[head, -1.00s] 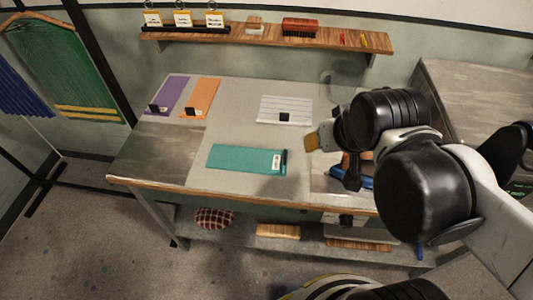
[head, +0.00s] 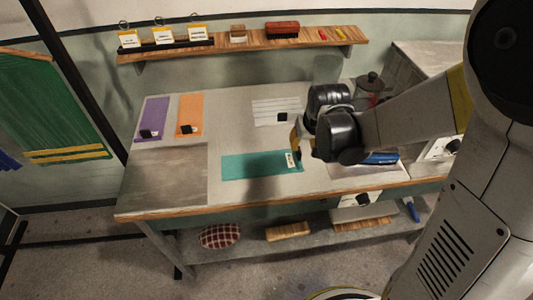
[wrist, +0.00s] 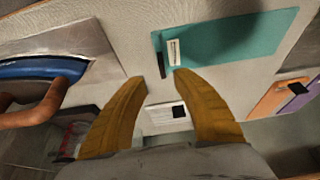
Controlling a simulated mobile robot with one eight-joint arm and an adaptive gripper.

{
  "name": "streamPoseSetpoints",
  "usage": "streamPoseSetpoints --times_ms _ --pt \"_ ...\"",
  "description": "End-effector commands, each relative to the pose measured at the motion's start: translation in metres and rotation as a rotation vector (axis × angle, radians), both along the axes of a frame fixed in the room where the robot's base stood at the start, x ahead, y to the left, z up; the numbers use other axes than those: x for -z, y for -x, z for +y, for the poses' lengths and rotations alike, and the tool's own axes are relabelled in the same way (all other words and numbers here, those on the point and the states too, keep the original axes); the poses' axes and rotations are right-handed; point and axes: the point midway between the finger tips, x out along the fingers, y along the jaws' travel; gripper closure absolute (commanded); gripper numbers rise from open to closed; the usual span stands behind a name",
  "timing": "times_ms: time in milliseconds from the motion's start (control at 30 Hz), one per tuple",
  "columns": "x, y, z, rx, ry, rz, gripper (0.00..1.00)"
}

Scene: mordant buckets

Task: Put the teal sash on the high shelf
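The teal sash (head: 240,166) lies flat on the work table, with a white label and dark clip at its right end. It also shows in the wrist view (wrist: 235,40), label end towards my fingers. My gripper (head: 296,138) is above the table beside the label end, holding nothing. In the wrist view its two tan fingers (wrist: 160,77) are apart, with bare table and the clip end just beyond the tips. The high shelf (head: 240,47) is a wooden plank on the wall behind the table; it is not in the wrist view.
Purple (head: 152,118) and orange (head: 190,115) sashes and a white striped cloth (head: 272,108) lie on the table. A blue-based item (wrist: 40,68) is close by.

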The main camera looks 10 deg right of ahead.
Motion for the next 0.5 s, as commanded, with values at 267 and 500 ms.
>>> streamPoseSetpoints --times_ms 267,500 --pt "0.03 -0.013 0.002 0.0 0.0 0.0 0.66" --pt "0.054 -0.025 0.003 0.0 0.0 0.0 0.66"
